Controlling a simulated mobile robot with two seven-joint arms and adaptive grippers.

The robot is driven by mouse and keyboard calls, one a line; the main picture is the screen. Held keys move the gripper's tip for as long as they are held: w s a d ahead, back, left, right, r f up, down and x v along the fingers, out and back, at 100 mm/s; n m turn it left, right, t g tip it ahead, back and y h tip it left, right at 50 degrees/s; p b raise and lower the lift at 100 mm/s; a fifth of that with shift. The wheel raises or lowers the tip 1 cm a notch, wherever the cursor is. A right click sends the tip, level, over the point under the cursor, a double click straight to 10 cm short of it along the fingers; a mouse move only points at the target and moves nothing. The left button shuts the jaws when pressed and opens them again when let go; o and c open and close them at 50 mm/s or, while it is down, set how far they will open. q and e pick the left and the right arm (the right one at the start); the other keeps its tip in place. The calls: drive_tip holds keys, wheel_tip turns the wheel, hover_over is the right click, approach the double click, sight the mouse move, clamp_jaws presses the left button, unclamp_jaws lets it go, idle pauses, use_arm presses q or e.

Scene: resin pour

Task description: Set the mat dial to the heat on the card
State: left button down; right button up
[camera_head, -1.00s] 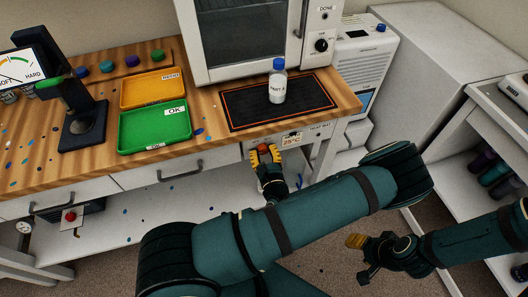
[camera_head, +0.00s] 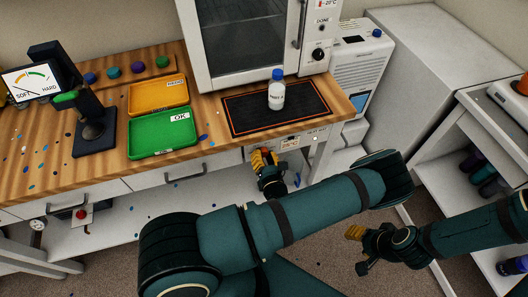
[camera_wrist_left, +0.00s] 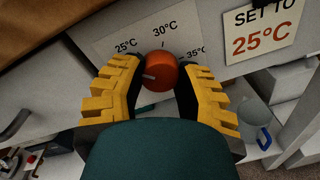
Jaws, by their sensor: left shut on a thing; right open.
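The orange-red dial knob (camera_wrist_left: 164,72) sits on a pale panel marked 25°C, 30°C and 35°C in the left wrist view. Its white pointer mark points left, on the 25°C side and below that label. My left gripper (camera_head: 263,158) is at the bench front, its yellow fingers on both sides of the knob and shut on it. In the head view the knob is hidden. The card (camera_wrist_left: 260,30) reads "SET TO 25°C" and also shows in the head view (camera_head: 289,143). The black heat mat (camera_head: 243,118) lies on the bench. My right gripper (camera_head: 361,250) is open and empty.
A blue-capped white bottle (camera_head: 277,94) stands on the mat. A green tray (camera_head: 160,148) and an orange tray (camera_head: 143,96) are left of it. An oven (camera_head: 245,45) is behind. A shelf cart (camera_head: 470,120) stands at the right.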

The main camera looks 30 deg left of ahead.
use_arm(q)
drive_tip(key=shift+a+r+m+p, duration=0.1)
drive_tip(key=shift+m+p, duration=0.45)
drive_tip(key=shift+m, duration=0.95)
drive_tip(key=c, duration=0.5)
unclamp_jaws()
drive_tip(key=shift+c, duration=0.2)
drive_tip(key=v, duration=1.2)
